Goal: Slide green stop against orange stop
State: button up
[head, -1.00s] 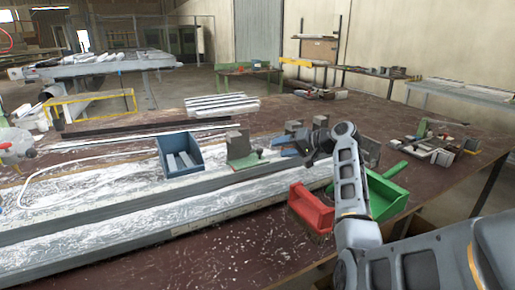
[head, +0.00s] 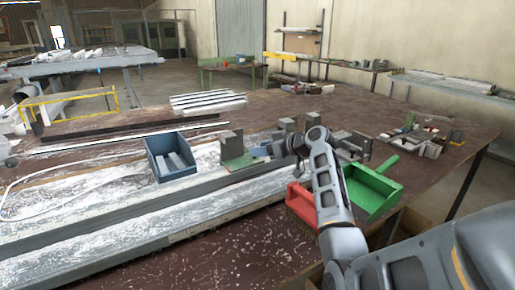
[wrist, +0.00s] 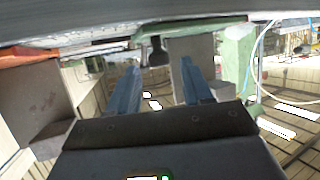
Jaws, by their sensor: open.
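The green stop (head: 234,148), a grey upright block on a green base, stands on the profile rail right of the blue bin. In the wrist view, its green base (wrist: 235,55) and grey block (wrist: 188,62) are at the upper right. My gripper (head: 268,149) is just right of it, with blue fingers apart. In the wrist view, my open gripper (wrist: 160,68) has nothing clearly between its fingers; the right finger overlaps the grey block, and contact cannot be told. The orange stop (wrist: 28,58) shows at the left edge of the wrist view; I cannot make it out in the head view.
A blue bin (head: 158,172) with pale pieces stands left of the green stop. Grey blocks (head: 286,124) stand behind my gripper.

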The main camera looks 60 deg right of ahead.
jog(key=shift+x, duration=1.2)
grip_shut()
